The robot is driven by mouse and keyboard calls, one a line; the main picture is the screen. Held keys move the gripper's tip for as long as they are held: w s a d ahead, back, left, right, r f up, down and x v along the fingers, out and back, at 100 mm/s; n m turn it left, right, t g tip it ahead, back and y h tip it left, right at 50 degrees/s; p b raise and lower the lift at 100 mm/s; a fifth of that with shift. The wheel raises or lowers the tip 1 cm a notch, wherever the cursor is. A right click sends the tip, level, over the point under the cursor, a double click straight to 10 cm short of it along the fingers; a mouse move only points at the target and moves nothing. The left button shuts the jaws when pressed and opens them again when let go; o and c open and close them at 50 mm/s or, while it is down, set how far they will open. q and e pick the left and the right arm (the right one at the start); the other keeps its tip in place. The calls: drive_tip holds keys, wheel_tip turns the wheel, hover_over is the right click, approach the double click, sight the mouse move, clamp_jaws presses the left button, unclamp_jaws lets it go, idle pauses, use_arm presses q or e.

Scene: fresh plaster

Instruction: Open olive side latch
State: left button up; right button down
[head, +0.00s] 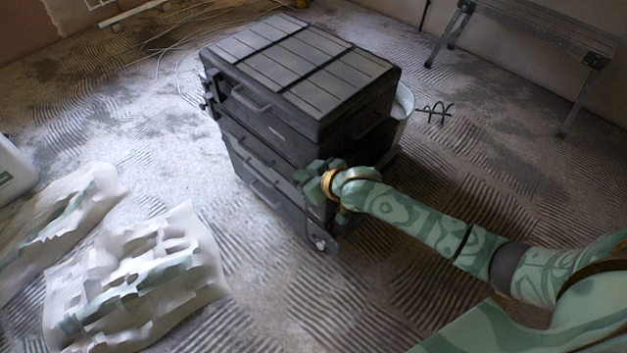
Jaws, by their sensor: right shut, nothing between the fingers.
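A dark grey stacked tool chest (285,115) with a ribbed lid and front handles stands on the floor in the middle of the head view. My right gripper (309,179) is shut at the chest's near right corner, close to or against its lower section. I cannot tell whether it touches. No latch of clearly olive colour can be made out; the gripper and wrist cover part of that corner. Dark latch-like parts (208,98) stick out at the chest's left edge. My left gripper is not in view.
Crumpled plastic-wrapped bundles (140,285) lie at lower left, with a white container (14,170) at the left edge. A pale bucket (404,101) stands behind the chest. A folding trestle (540,35) is at back right. Loose cables (180,42) lie at the back.

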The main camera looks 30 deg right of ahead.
use_arm(q)
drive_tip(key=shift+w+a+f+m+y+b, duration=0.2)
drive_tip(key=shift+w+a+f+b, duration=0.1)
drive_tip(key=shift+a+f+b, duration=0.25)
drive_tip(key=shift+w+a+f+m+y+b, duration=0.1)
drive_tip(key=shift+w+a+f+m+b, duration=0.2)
drive_tip(key=shift+b, duration=0.4)
use_arm(e)
drive_tip(key=f, duration=0.2)
drive_tip(key=w+f, duration=0.1)
drive_tip(key=f, duration=0.1)
drive_tip(key=shift+a, duration=0.2)
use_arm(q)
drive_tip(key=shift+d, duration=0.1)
